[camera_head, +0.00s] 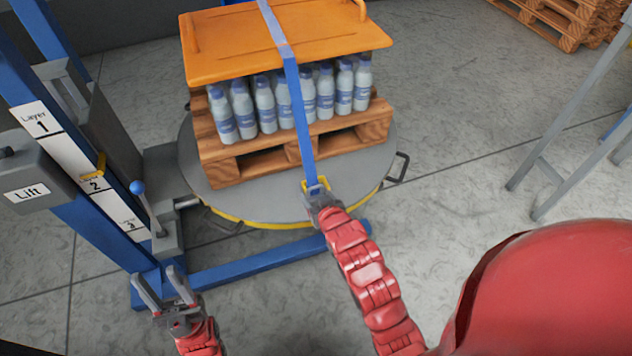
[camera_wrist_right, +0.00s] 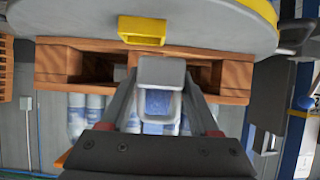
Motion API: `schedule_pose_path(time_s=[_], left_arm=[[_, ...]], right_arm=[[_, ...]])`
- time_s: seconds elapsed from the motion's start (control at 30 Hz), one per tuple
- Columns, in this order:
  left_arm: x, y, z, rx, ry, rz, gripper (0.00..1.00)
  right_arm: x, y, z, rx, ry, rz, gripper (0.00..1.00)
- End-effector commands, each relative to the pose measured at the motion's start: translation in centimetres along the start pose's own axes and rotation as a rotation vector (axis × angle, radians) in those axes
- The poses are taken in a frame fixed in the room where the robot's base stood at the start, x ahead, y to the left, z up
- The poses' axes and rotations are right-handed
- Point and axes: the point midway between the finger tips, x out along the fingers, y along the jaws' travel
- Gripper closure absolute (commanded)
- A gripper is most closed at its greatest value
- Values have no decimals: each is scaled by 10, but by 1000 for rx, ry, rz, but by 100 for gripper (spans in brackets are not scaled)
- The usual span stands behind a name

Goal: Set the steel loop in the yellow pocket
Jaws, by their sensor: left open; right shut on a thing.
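The steel loop (camera_wrist_right: 161,72) is a grey ring on the end of the blue strap (camera_head: 293,95). My right gripper (camera_head: 318,197) is shut on the loop beside the turntable's front rim. In the head view, the pocket (camera_head: 316,186) is partly hidden around the gripper and strap. My left gripper (camera_head: 161,284) is open and empty, low on the left.
The grey turntable (camera_head: 240,197) carries a wooden pallet (camera_head: 228,163) of bottles under an orange cover (camera_head: 225,50), with the strap over it. A blue lift post with a lever (camera_head: 138,188) stands at left. Floor at right is clear up to a grey frame (camera_head: 540,165).

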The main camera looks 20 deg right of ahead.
Motion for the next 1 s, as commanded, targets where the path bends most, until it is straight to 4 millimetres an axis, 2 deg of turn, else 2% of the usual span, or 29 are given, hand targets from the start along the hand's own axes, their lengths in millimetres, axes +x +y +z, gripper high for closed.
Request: schedule_pose_path(time_s=[0.1,0.3,0.57,0.73,1.0], left_arm=[[3,0,0,0,0,0,50],[4,0,-1,0,0,0,50],[5,0,-1,0,0,0,50],[7,0,-1,0,0,0,50],[7,0,-1,0,0,0,50]], right_arm=[[30,14,-15,0,1,3,100],[64,26,-28,-1,1,0,100],[79,33,-34,1,-1,1,100],[92,32,-6,1,-7,0,100],[94,32,-2,0,1,0,100]])
